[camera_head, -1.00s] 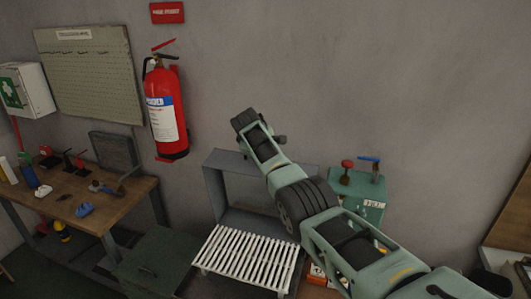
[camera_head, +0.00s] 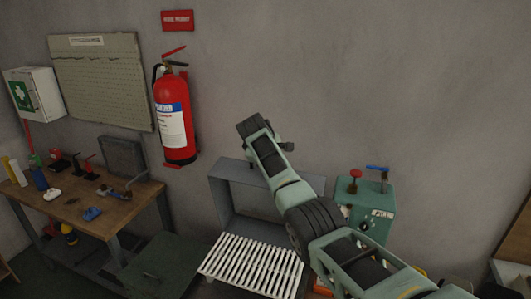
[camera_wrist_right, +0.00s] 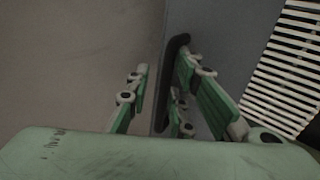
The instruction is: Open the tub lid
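A grey hollow lid (camera_head: 222,195) stands raised at the back of a tub, against the wall in the head view. White slats (camera_head: 252,266) lie in front of it at the tub's top. My right arm crosses in front of the lid, and its fingers cannot be made out in the head view. In the right wrist view my right gripper (camera_wrist_right: 168,98) has its fingers apart, on either side of a dark handle bar (camera_wrist_right: 180,45) along the lid's grey panel (camera_wrist_right: 218,35). A gap shows between the left finger and the bar. My left gripper is not in view.
A green control box (camera_head: 383,228) with red and blue handles stands right of the lid. A dark green box (camera_head: 160,265) is at left, beside a wooden workbench (camera_head: 125,212) with tools. A fire extinguisher (camera_head: 174,125) hangs on the wall.

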